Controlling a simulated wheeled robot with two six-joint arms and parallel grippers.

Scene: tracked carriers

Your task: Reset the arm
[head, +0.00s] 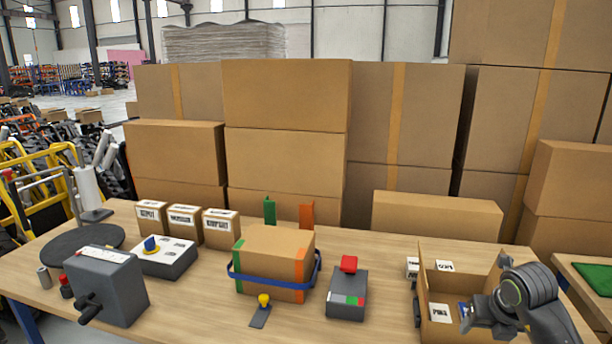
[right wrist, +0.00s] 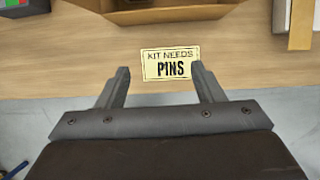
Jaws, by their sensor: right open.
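My right gripper (right wrist: 160,68) is open in the right wrist view, with its two fingers apart and nothing between them that I can see it holding. A card reading "KIT NEEDS PINS" (right wrist: 170,64) lies on the table beyond the fingertips. My left gripper is not in view.
The wooden table (head: 195,308) carries a taped carton with a blue band (head: 275,252), a grey box with a red switch (head: 346,292), a grey crank box (head: 108,285) and three small labelled boxes (head: 185,222). A green-topped table (head: 597,276) stands right. Large cartons (head: 285,95) are stacked behind.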

